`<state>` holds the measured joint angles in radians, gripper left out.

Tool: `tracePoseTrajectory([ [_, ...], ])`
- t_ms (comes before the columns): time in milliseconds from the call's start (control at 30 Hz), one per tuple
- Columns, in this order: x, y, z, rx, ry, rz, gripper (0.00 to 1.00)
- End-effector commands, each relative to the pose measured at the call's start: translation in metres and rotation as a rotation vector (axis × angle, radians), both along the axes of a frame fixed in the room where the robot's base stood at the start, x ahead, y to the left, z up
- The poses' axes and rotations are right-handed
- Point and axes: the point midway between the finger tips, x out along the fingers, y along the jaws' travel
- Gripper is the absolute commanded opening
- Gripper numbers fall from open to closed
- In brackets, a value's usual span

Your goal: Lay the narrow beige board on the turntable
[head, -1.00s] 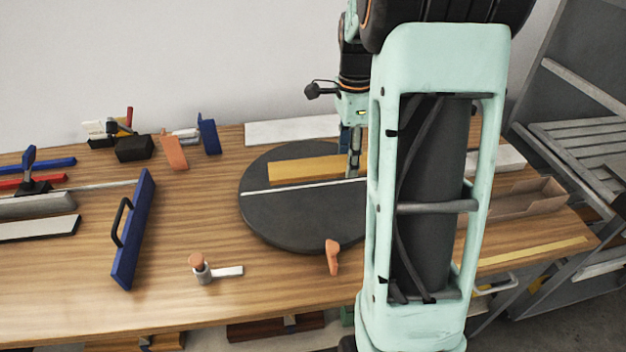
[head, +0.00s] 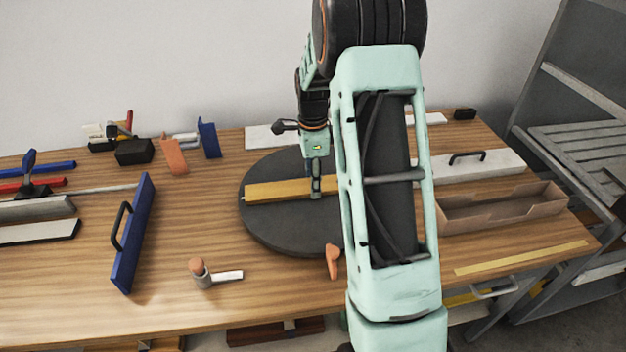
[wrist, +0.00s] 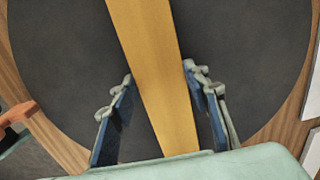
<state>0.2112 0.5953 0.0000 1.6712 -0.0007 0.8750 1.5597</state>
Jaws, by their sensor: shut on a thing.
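The narrow beige board (head: 275,190) is yellowish, long and flat, and lies level across the round dark turntable (head: 285,230) in the head view. My gripper (head: 316,192) is shut on the board from above, near the right part of what shows. In the wrist view, the board (wrist: 158,70) runs between the two blue-grey fingers of my gripper (wrist: 160,95), with the dark turntable (wrist: 60,60) beneath. I cannot tell whether the board touches the turntable. My arm hides the board's right end and the turntable's right side in the head view.
An orange clamp-like piece (head: 333,262) stands at the turntable's front edge. A blue handled float (head: 133,232) is to the left. A brown open tray (head: 500,212) and a white handled block (head: 478,166) are at right. Bare bench lies between float and turntable.

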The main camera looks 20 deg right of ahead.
Motion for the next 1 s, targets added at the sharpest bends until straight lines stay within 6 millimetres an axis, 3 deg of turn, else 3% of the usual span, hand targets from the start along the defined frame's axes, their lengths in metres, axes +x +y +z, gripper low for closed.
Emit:
tracePoseTrajectory([
  [300, 0.000, 0.000, -0.003, 0.000, -0.001, 0.000, 0.11],
  [333, 0.000, 0.000, -0.002, 0.000, -0.001, 0.000, 0.46],
  [467, 0.000, 0.000, -0.002, 0.000, 0.000, 0.000, 0.60],
  [767, 0.000, 0.000, 0.000, 0.000, -0.001, 0.000, 0.60],
  [867, 0.001, 0.000, 0.008, -0.001, -0.003, 0.000, 0.60],
  [1000, 0.001, 0.000, 0.032, -0.001, -0.005, -0.001, 0.60],
])
